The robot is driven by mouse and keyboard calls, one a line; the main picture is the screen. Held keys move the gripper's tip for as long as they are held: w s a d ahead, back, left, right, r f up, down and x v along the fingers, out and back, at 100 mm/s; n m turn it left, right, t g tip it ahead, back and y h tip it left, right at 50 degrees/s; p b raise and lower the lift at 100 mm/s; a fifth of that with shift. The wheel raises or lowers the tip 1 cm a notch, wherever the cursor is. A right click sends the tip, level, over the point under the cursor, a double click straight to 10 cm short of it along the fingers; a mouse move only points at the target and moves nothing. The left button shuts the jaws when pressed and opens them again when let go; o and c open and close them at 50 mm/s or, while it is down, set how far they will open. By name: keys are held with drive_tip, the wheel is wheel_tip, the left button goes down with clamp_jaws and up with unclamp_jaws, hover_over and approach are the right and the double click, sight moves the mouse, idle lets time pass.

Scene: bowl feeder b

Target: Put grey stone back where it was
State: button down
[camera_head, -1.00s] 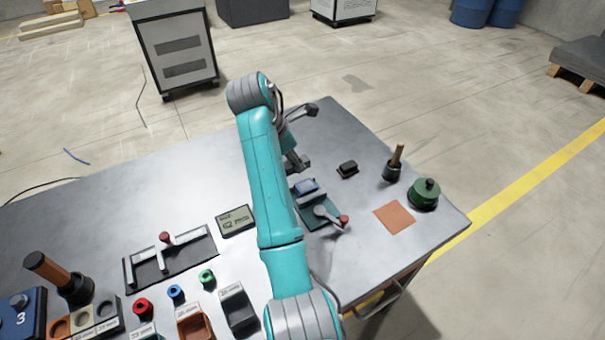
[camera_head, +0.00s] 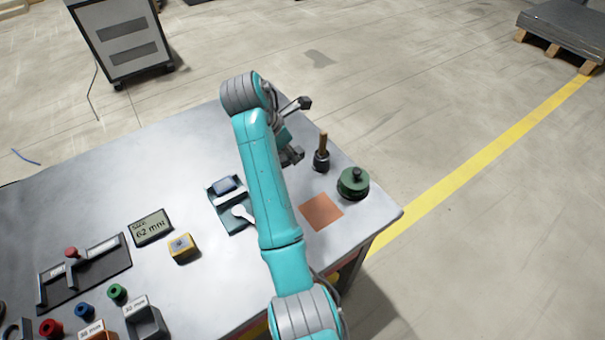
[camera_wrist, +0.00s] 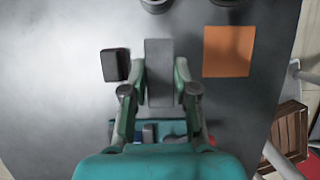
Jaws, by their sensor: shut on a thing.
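The grey stone (camera_wrist: 159,72) is a flat grey bar between the two fingers of my gripper (camera_wrist: 160,88) in the wrist view. My gripper is shut on it, and the bar's far end sticks out past the fingertips. In the head view my gripper (camera_head: 294,156) is over the right part of the table, left of the mortar; my arm hides much of it, and the stone is not clear there. I cannot tell how high the stone is held. A teal fixture (camera_head: 231,205) with a blue-grey piece on it stands left of my arm.
A dark block (camera_wrist: 115,65) lies just left of my gripper. An orange square (camera_wrist: 229,51) lies to its right. The dark mortar with a wooden handle (camera_head: 321,160) and green pot (camera_head: 353,184) stand near the table's right end. A yellow block (camera_head: 184,247) and display (camera_head: 151,228) are further left.

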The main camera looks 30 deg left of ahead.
sight(295, 181)
wheel_tip(295, 181, down, 9)
drive_tip(key=shift+f, duration=0.1)
idle(0.4)
drive_tip(key=shift+f, duration=0.1)
drive_tip(key=c, duration=0.9)
unclamp_jaws()
